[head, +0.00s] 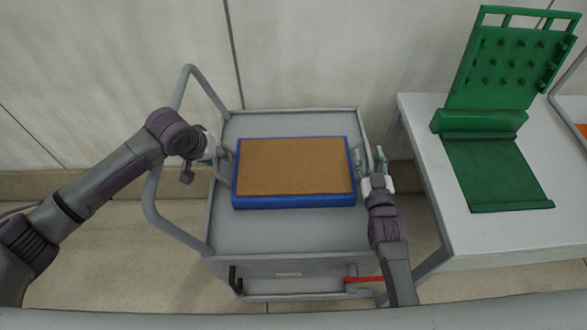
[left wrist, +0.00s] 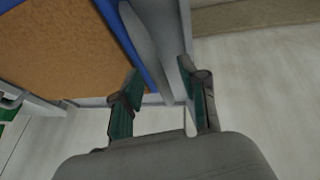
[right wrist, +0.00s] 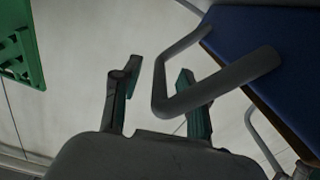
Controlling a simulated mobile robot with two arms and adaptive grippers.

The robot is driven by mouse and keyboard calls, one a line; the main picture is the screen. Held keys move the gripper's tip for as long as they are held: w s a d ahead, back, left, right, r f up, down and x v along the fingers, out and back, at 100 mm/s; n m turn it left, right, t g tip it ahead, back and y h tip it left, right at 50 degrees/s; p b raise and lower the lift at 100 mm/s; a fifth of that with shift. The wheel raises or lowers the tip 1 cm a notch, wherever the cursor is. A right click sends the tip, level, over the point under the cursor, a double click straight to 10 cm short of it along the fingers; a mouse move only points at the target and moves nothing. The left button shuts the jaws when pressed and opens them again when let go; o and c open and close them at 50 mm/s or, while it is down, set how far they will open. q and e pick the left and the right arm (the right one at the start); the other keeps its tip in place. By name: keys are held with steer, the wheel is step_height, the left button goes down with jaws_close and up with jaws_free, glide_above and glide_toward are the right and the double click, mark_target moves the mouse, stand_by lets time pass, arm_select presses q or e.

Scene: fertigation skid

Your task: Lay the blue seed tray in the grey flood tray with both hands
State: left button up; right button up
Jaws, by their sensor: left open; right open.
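The blue seed tray (head: 295,202), filled level with brown soil, lies flat on the grey cart top (head: 290,235), with a grey handle at each short end. My left gripper (head: 217,152) is open at the left handle. In the left wrist view its fingers (left wrist: 162,92) stand on either side of the grey handle bar (left wrist: 148,45). My right gripper (head: 376,168) is open at the right handle. In the right wrist view the handle's bar (right wrist: 160,88) shows between its fingers (right wrist: 155,92). I cannot make out a separate grey flood tray.
The cart has a raised rim and a tubular push handle (head: 153,195) at the left. A white table (head: 490,232) on the right bears a green pegged panel (head: 505,65) and green mat (head: 495,175). A red bar (head: 363,280) shows low on the cart. A wall stands behind.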

arm_select(q)
steer(key=shift+w+f, duration=0.2)
steer(key=shift+f, duration=0.15)
arm_select(e)
steer(key=shift+w, duration=0.4)
arm_select(q)
jaws_close()
arm_select(e)
jaws_close()
